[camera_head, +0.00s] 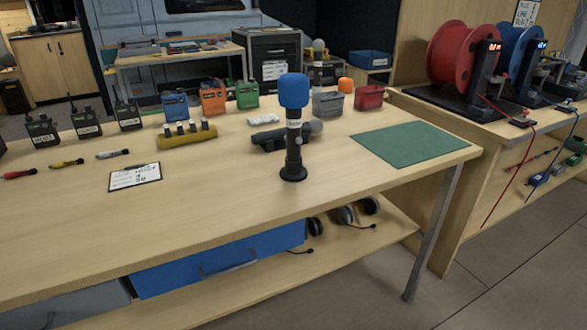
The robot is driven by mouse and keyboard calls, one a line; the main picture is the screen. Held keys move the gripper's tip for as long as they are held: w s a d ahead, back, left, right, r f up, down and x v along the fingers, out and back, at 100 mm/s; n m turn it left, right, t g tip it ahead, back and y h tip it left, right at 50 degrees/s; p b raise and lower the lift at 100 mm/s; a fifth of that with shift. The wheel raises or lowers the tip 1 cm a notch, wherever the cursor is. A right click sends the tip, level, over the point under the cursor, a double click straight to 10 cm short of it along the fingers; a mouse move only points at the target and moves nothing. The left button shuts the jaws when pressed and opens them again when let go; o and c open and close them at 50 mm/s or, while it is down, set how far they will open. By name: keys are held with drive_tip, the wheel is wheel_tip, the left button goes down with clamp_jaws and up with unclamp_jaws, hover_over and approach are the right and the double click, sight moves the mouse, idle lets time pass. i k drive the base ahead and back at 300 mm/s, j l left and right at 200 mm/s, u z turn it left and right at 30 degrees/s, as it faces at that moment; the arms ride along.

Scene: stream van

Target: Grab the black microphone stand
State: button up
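A black microphone stand (294,160) stands upright on the wooden table, right of the table's middle and close to its front edge. It has a round black base. A microphone with a blue foam cover (292,90) and a pale band sits upright on top of it. Behind the stand, a dark microphone with a grey head (316,127) lies on the table, partly hidden by the stand. My gripper is not in view.
A green mat (412,143) lies right of the stand, and a clipboard (135,177) lies to its left. A yellow holder (187,136), radio packs (213,99) and small bins (328,104) stand behind. Headphones (342,215) lie on the lower shelf. The tabletop around the stand's front is clear.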

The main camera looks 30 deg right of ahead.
sight(292, 171)
drive_tip(key=l+u, duration=0.15)
drive_tip(key=l, duration=0.3)
drive_tip(key=k+l+u, duration=0.15)
drive_tip(key=l, duration=0.25)
drive_tip(key=l+u, duration=0.15)
drive_tip(key=l, duration=0.25)
drive_tip(key=k+l+u, duration=0.15)
drive_tip(key=l, duration=0.3)
drive_tip(key=l+u, duration=0.15)
drive_tip(key=l, duration=0.25)
drive_tip(key=l+u, duration=0.2)
drive_tip(key=l, duration=0.2)
drive_tip(key=k+l+u, duration=0.2)
drive_tip(key=l, duration=0.15)
drive_tip(key=i, duration=0.25)
